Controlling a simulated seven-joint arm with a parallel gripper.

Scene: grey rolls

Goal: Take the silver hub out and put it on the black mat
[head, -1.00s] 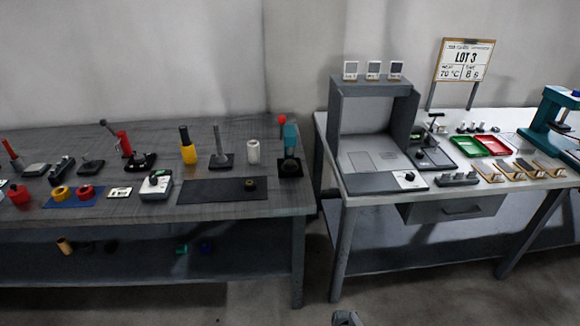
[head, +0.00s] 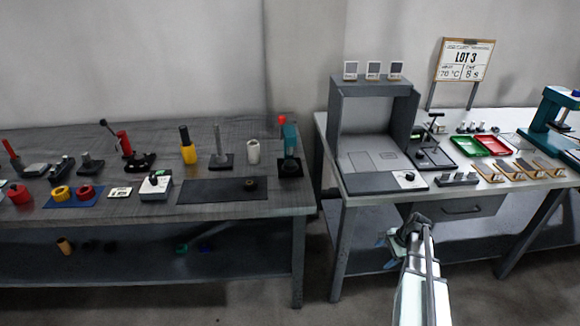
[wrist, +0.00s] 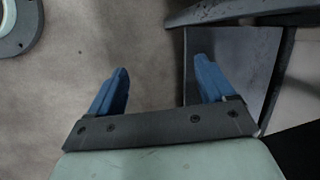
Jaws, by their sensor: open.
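The black mat (head: 210,190) lies flat on the left bench, with a small dark ring-like piece (head: 251,184) near its right end. I cannot pick out the silver hub for certain; a small teal press (head: 290,142) on a black base stands right of the mat, and what it holds is too small to tell. A pale cylinder (head: 253,151) stands behind the mat. My gripper (head: 388,248) is in front of the right bench, low and away from the mat. In the wrist view its blue fingers (wrist: 160,85) are apart, with nothing between them but floor.
A grey post (head: 217,145), a yellow-based tool (head: 188,150) and a grey box with a knob (head: 155,186) stand around the mat. A gap separates the left bench from the right bench (head: 338,205). The mat's left part is clear.

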